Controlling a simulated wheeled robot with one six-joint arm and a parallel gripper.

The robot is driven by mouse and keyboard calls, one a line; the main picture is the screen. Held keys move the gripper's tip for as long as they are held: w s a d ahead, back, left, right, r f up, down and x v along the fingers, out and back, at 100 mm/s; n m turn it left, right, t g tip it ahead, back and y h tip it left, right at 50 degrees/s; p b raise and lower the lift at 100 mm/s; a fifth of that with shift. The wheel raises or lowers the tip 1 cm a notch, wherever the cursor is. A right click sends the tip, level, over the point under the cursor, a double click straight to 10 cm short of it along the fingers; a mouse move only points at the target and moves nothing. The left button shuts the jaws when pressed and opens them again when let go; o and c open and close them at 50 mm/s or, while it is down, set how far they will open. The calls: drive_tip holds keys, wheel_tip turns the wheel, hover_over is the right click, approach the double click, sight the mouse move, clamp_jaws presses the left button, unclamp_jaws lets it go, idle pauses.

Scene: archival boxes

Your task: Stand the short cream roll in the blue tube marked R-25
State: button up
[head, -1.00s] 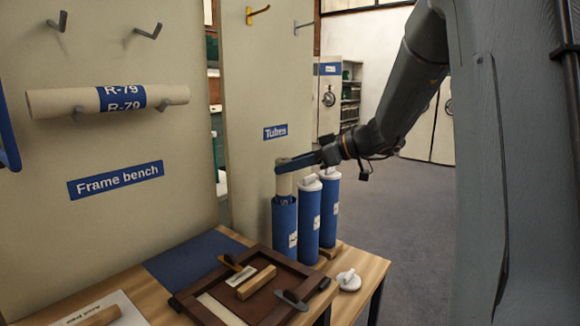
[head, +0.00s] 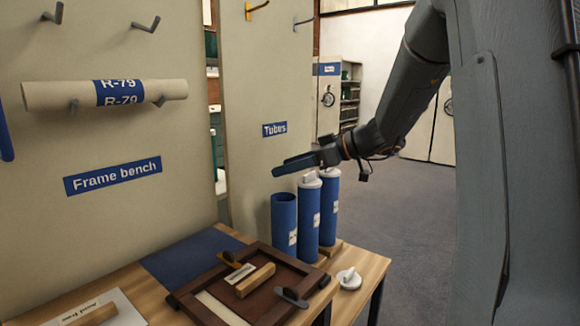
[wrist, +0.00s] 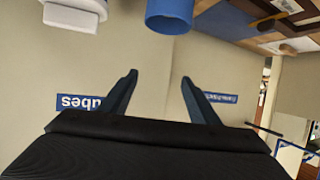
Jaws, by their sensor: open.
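The uncapped blue tube (head: 284,222) stands upright at the left of a row of blue tubes on the bench. Its small white label is too small to read. Its top rim also shows in the wrist view (wrist: 168,24). My gripper (head: 287,167) is above this tube, apart from its rim. In the wrist view my gripper (wrist: 159,76) has its two fingers spread with nothing between them. The short cream roll is not visible now; the inside of the tube is hidden.
Two blue tubes with white caps (head: 310,180) (head: 331,173) stand close to the right. A loose white lid (head: 348,279) lies near the bench edge. A dark wooden frame (head: 200,310) with tools lies in front. A long cream roll marked R-79 (head: 60,95) hangs on wall pegs.

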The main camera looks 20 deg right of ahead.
drive_tip(key=shift+d, duration=0.1)
drive_tip(key=v, duration=0.7)
drive_tip(key=shift+s+d, duration=0.2)
drive_tip(key=shift+d, duration=0.05)
drive_tip(key=shift+r, duration=0.1)
idle(0.4)
